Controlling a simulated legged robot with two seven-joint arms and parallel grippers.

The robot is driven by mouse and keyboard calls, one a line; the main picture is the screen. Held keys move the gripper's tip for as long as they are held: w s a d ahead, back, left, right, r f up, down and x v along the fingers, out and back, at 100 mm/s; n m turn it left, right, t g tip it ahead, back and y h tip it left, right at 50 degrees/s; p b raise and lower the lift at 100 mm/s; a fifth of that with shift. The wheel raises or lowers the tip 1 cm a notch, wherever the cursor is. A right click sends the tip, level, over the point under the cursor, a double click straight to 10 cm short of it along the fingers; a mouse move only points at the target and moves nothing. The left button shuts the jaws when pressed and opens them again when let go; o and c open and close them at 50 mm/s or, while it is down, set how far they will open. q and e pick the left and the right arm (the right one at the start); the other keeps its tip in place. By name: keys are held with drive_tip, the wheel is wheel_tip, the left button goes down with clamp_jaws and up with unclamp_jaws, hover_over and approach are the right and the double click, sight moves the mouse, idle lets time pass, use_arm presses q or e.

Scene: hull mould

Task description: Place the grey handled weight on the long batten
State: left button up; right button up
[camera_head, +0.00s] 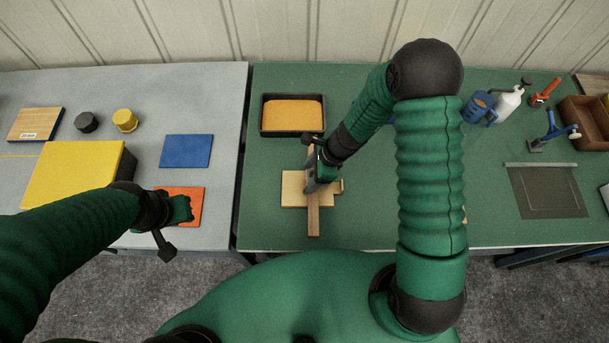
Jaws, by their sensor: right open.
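The long batten (313,218) is a narrow brown wooden strip lying lengthwise over a pale wooden piece (292,190) on the green table. My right gripper (315,178) reaches down over the batten's middle and is open. A grey shape (309,184), which looks like the handled weight, shows at the jaws over the batten. The gripper hides much of it, so I cannot tell whether it touches the batten. My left gripper (168,238) is over the grey table near an orange sheet (187,205); its jaws are not clear.
A dark tray (263,133) with orange-yellow filling stands behind the batten. A blue mug (478,108), white bottle (508,103), blue clamp (551,132) and brown bin (586,122) stand at right. A yellow block (75,172) and blue sheet (186,151) are on the left table.

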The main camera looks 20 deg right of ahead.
drive_tip(key=d+r, duration=0.1)
drive_tip(key=r, duration=0.1)
drive_tip(key=d+r, duration=0.3)
drive_tip(key=r, duration=0.1)
drive_tip(key=shift+s+d+p, duration=0.25)
drive_tip(key=shift+s+p, duration=0.05)
drive_tip(key=shift+p, duration=0.05)
drive_tip(key=s+d+r+n+t+h, duration=0.15)
drive_tip(key=s+r+n, duration=0.4)
drive_tip(key=n, duration=0.55)
drive_tip(key=s+d+r+n+h, duration=0.2)
drive_tip(key=s+r+n+h, duration=0.15)
drive_tip(key=r+n, duration=0.45)
use_arm(q)
drive_tip(key=shift+s+d+f+b, duration=0.1)
drive_tip(key=shift+d+f+b, duration=0.05)
drive_tip(key=shift+f+b, duration=1.15)
drive_tip(key=shift+d+f+b, duration=0.15)
drive_tip(key=shift+f+b, duration=0.85)
drive_tip(key=shift+b, duration=0.5)
use_arm(e)
wheel_tip(320, 180, down, 8)
drive_tip(key=a+n, duration=0.1)
drive_tip(key=n, duration=0.1)
drive_tip(key=shift+a+r+y, duration=0.2)
drive_tip(key=shift+y, duration=0.2)
